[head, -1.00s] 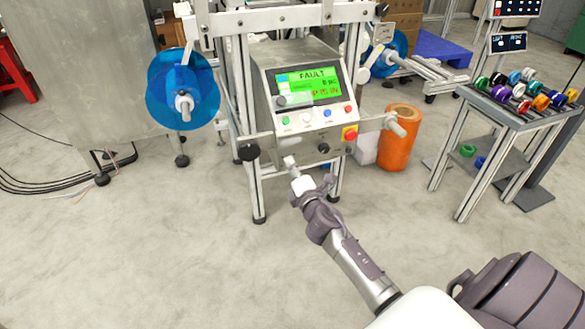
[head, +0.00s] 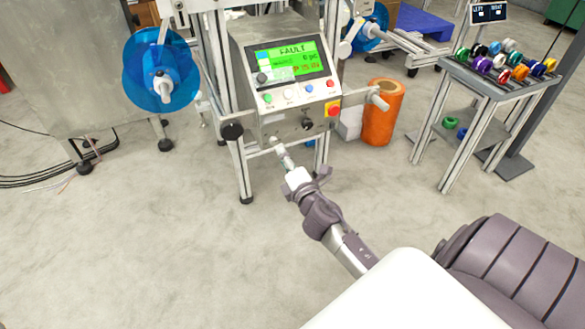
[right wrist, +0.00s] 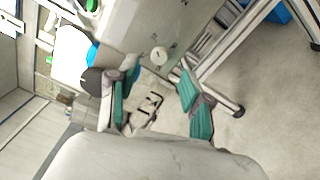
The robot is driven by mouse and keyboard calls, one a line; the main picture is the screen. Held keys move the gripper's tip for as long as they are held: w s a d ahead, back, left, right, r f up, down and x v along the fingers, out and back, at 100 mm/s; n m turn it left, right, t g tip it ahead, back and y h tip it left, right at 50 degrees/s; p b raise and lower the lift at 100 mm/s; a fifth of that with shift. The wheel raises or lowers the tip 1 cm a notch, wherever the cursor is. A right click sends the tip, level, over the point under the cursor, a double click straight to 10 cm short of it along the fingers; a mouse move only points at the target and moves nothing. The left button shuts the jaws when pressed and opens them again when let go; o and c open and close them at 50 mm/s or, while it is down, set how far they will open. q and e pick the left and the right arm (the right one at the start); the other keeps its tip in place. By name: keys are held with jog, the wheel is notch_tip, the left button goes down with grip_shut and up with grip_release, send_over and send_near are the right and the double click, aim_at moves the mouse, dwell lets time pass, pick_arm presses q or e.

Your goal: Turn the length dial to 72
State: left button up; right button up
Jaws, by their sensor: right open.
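No label is readable, so I cannot tell which is the length dial. My right gripper (head: 282,154) is below and left of the lower knob, apart from the panel. In the right wrist view its teal-padded fingers (right wrist: 154,103) are spread and empty, with a pale round knob (right wrist: 158,55) on a grey plate beyond them. My left gripper is out of view.
Coloured buttons (head: 290,95) and a red-on-yellow button (head: 332,109) are on the panel. A black round knob (head: 231,131) sticks out at its left. A blue reel (head: 160,70) is at left, an orange roll (head: 381,112) at right. A reel table (head: 487,75) stands further right.

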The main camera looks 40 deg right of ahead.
jog(key=v, duration=0.6)
jog(key=shift+s+a, duration=0.1)
jog(key=shift+a, duration=0.05)
